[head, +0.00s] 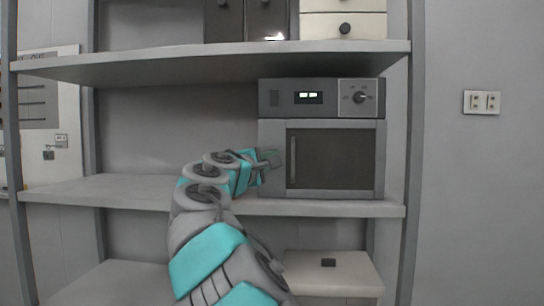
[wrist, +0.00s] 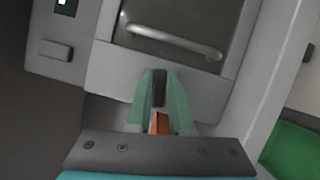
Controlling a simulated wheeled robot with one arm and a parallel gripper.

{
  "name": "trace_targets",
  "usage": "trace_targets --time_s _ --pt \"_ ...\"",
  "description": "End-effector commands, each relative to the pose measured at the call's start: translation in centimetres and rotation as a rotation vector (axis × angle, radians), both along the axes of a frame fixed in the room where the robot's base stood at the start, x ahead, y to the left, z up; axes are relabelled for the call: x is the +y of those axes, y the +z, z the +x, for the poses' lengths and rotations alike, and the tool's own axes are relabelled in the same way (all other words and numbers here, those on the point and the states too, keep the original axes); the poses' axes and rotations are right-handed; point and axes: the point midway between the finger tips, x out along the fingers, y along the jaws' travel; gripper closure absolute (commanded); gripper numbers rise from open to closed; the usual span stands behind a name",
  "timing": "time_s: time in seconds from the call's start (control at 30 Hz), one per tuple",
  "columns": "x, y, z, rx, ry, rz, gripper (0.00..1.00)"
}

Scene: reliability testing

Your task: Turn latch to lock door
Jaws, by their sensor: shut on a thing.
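The door (head: 330,158) of a grey oven-like unit is closed flush in its frame, with a vertical handle (head: 292,160) at its left side. My gripper (head: 272,158) is at the left edge of the door frame, beside the handle. In the wrist view the handle (wrist: 175,42) runs across the top, beyond the fingertips. There my gripper's green fingers (wrist: 160,90) are closed around a small dark piece, which looks like the latch (wrist: 159,86). An orange part (wrist: 160,124) shows between the fingers, lower down. The latch is too small to make out in the head view.
The unit's control panel (head: 320,98) has a lit display and a knob (head: 360,97). The unit stands on a middle shelf (head: 100,189), with another shelf (head: 200,64) close above. A drawer box (head: 330,272) is below. The shelf left of the unit is clear.

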Motion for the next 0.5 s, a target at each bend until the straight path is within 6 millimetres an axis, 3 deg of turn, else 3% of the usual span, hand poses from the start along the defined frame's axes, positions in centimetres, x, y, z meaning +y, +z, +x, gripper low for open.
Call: trace_targets --time_s 0.5 --pt "0.01 -0.16 0.01 -0.007 0.0 0.207 1.0"
